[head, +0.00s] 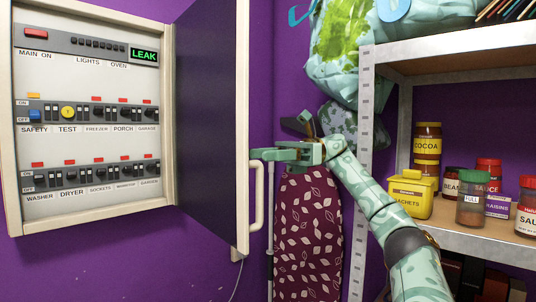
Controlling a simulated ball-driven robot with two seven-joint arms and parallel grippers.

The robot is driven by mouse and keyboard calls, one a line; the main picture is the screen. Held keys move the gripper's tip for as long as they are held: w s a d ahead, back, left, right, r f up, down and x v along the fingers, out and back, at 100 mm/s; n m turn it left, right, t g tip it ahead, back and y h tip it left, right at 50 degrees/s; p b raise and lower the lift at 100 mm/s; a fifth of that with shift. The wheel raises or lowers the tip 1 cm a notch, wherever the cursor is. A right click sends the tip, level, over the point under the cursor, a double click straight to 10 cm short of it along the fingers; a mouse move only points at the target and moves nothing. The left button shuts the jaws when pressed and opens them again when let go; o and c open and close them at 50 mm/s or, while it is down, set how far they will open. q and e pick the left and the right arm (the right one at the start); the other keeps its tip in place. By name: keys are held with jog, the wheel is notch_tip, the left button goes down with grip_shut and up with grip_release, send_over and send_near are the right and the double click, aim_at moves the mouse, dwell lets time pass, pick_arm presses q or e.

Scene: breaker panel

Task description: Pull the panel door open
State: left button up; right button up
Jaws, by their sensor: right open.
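The breaker panel (90,128) hangs on the purple wall at the left, and its inside shows rows of switches. Its panel door (207,115) stands open, hinged on the panel's right side and swung out, with its dark inner face toward me. The pale handle (258,200) is on the door's outer side, near its free edge. My right gripper (264,154) is open at the top of the handle, close to the door edge; I cannot tell whether it touches either. My left gripper is out of view.
A metal shelf unit (455,238) with jars, a yellow sachets box (413,193) and spices stands at the right, behind my right arm. A patterned ironing board (306,235) and a hanging bag (345,50) are behind the gripper. Wall below the panel is clear.

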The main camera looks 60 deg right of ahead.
pick_arm(q)
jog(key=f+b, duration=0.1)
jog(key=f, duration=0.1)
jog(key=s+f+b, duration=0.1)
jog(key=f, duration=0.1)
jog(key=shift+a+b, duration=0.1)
jog(key=shift+b, duration=0.2)
pick_arm(e)
jog(key=s+a+r, duration=0.4)
jog(key=s+a, duration=0.2)
jog(key=a, duration=0.1)
jog(key=shift+w+f, duration=0.1)
